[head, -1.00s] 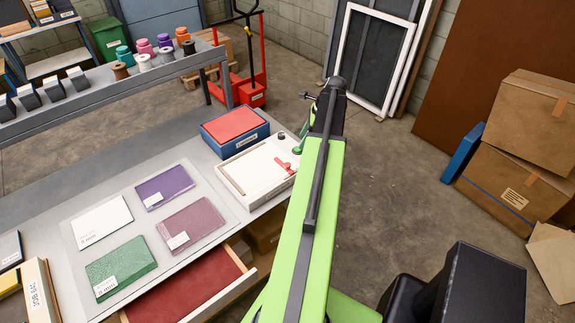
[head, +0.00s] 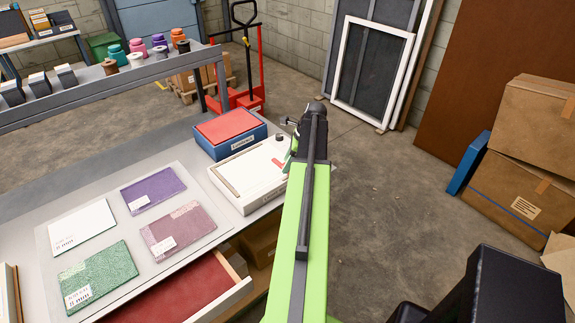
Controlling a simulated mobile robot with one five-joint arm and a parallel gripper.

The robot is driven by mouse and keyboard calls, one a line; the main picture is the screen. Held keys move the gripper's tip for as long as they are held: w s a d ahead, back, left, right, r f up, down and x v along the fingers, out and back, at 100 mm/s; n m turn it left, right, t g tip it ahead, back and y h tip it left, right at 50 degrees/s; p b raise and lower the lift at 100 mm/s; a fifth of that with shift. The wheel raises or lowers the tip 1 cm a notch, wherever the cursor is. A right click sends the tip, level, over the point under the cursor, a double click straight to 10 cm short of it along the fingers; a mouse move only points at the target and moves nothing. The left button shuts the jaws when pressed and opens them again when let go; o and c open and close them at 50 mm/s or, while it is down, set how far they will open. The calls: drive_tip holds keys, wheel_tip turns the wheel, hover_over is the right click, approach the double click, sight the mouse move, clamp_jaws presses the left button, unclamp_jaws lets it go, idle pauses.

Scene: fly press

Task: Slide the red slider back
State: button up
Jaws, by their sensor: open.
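The red slider (head: 279,162) is a small red piece on top of a white flat box at the right end of the workbench, near the box's right side. My gripper (head: 292,150) is at the far end of my green arm, beside the slider on its right. It is open, but my arm hides most of it and I see only a green part of it. I cannot tell whether it touches the slider.
The white box (head: 232,188) has a dark knob (head: 279,137) at its far corner. A blue box with a red top (head: 228,126) stands behind it. Several coloured slabs lie on a mat to the left. An open drawer (head: 238,295) juts out below the bench.

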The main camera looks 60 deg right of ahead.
clamp_jaws()
idle(1.3)
